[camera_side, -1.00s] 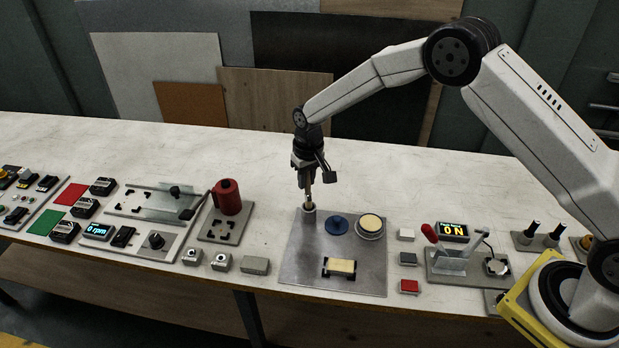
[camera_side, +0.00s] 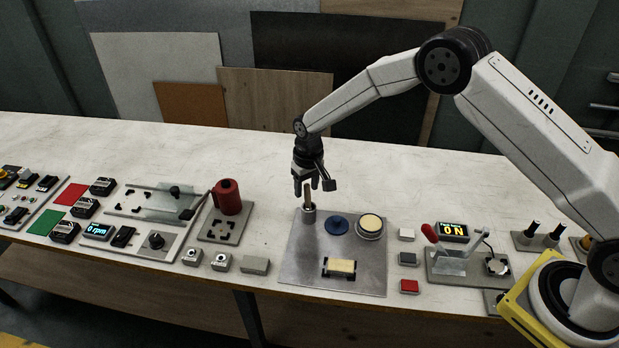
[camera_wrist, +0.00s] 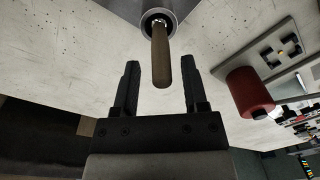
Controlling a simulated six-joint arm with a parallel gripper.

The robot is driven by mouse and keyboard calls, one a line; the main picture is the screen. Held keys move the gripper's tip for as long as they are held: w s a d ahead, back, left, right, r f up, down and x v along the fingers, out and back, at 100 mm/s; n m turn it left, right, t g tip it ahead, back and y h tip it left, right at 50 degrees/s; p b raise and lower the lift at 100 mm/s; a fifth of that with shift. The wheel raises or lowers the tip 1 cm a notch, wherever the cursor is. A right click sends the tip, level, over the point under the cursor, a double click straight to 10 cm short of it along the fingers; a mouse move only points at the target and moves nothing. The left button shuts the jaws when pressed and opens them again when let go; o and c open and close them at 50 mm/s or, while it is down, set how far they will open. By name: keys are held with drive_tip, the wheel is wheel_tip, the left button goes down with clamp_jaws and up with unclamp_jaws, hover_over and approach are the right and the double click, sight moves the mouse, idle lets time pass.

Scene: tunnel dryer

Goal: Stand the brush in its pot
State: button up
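The brush (camera_side: 309,196) stands upright in its pot (camera_side: 309,214) at the back left corner of a grey metal plate. Only its brown wooden handle shows above the rim. In the wrist view the handle (camera_wrist: 161,58) rises out of the round metal pot (camera_wrist: 172,20), its free end pointing toward my gripper. My gripper (camera_side: 315,188) is just above the handle. In the wrist view its two black fingers (camera_wrist: 161,88) are spread apart, with clear gaps on both sides of the handle. The brush's lower end is hidden inside the pot.
The metal plate (camera_side: 300,268) also carries a blue disc (camera_side: 337,225), a round cream-topped pot (camera_side: 370,225) and a cream block in a holder (camera_side: 341,267). A red cylinder (camera_side: 228,197) stands to the left. The bench behind the plate is clear.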

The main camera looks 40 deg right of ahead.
drive_tip(key=shift+r, duration=0.15)
drive_tip(key=shift+s+d+r, duration=0.1)
drive_tip(key=shift+r, duration=1.8)
drive_tip(key=shift+s+d+r, duration=0.1)
drive_tip(key=shift+r, duration=1.8)
drive_tip(key=shift+w, duration=0.1)
drive_tip(key=s+d+r, duration=0.2)
drive_tip(key=s+d, duration=0.1)
drive_tip(key=s, duration=0.5)
drive_tip(key=s+d+r+t, duration=0.1)
drive_tip(key=s+d+r, duration=0.1)
drive_tip(key=s, duration=0.7)
drive_tip(key=s+d+r+t, duration=0.1)
drive_tip(key=s+d, duration=0.3)
drive_tip(key=s, duration=0.5)
drive_tip(key=shift+s+r+h, duration=0.25)
drive_tip(key=shift+r+h, duration=0.05)
drive_tip(key=shift+r, duration=0.2)
